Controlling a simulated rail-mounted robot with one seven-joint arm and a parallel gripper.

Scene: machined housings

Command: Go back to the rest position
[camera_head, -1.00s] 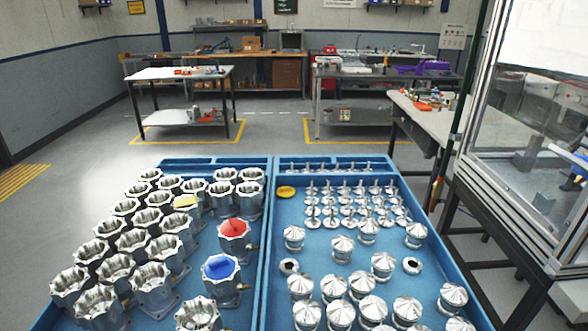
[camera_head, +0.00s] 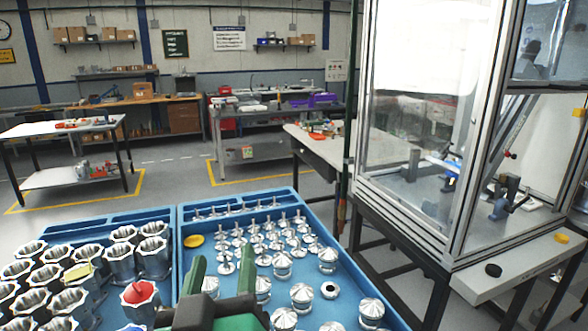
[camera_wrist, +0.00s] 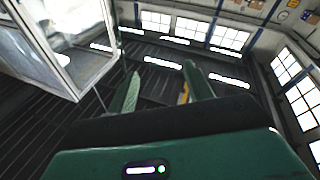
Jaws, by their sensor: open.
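My gripper (camera_head: 222,280) shows at the bottom middle of the head view, its two green fingers apart and nothing between them. It is in front of the blue tray (camera_head: 187,214), over the divider side of the right compartment, and hides some of the parts there. The wrist view also shows the gripper (camera_wrist: 160,80), with two spread green fingers and an empty gap. That view looks away from the tray, toward windows and ceiling lights.
Machined housings (camera_head: 152,258) fill the left compartment; one holds a red piece (camera_head: 138,291). Silver cone-topped parts (camera_head: 302,297) stand in the right one. A glass-walled machine enclosure (camera_head: 420,120) stands at right. Workbenches (camera_head: 68,130) are behind, with open floor between.

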